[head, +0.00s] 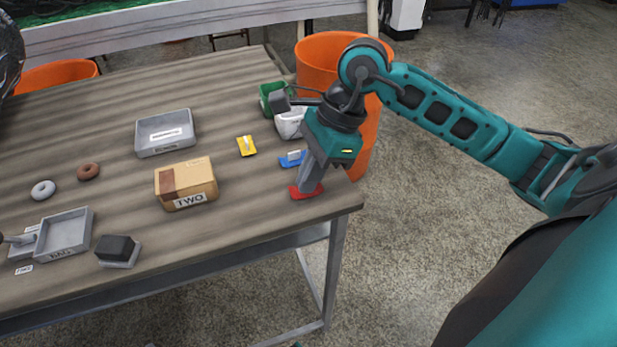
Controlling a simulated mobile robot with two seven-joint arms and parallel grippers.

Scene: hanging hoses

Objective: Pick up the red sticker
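The red sticker (306,192) is a small flat red piece on the wooden table near its right front corner. My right gripper (308,185) points down right over it, with the fingertips at the sticker and hiding part of it. I cannot tell whether the fingers are apart or closed on it.
A blue sticker (291,159) and a yellow one (246,146) lie nearby. A cardboard box (186,184), grey trays (165,133), a dark block (115,248) and two rings stand left. White (289,123) and green cups are behind my gripper. An orange bin (318,60) stands beyond the table's right edge.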

